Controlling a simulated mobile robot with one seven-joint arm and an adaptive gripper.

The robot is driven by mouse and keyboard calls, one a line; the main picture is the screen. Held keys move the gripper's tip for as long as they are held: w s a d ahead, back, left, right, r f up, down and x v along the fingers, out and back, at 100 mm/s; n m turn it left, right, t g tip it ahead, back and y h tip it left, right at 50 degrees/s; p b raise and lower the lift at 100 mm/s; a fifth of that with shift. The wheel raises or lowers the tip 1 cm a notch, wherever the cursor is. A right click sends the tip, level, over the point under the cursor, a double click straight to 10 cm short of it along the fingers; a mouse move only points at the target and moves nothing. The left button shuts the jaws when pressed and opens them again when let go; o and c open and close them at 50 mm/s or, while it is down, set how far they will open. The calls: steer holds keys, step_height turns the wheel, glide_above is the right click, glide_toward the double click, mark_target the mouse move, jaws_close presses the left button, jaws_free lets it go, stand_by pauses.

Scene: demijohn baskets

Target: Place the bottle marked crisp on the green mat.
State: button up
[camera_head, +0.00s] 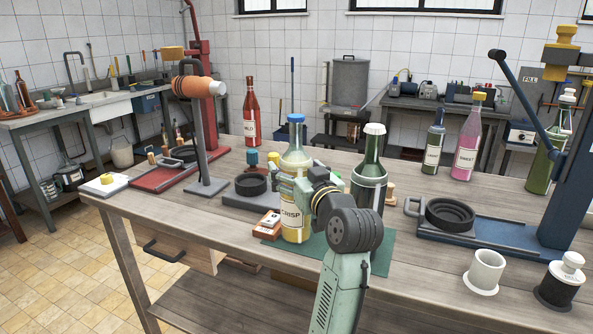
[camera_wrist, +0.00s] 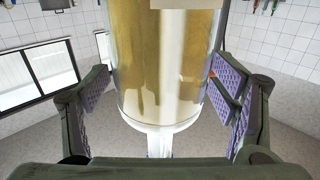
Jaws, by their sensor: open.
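The bottle marked crisp (camera_head: 291,213) is clear with yellow liquid, a cream label and a blue cap. It stands upright, its base at the left part of the green mat (camera_head: 381,257); my arm hides part of the mat. My gripper (camera_head: 309,188) is at the bottle's upper body, coming from the right and front. In the wrist view the bottle (camera_wrist: 140,70) fills the space between the two purple-padded fingers. The fingers are open, with a visible gap on the left side; contact on the right side is unclear.
A dark green bottle with a white cap (camera_head: 370,170) stands close right of my gripper. A small red-and-white box (camera_head: 268,225) lies left of the crisp bottle. A blue press (camera_head: 500,236) and white cup (camera_head: 485,268) are at right. Red and pink bottles stand farther back.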

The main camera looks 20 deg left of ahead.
steer(key=shift+d+r, duration=0.1)
steer(key=b+v, duration=0.2)
steer(key=v, duration=1)
steer(key=shift+b, duration=0.4)
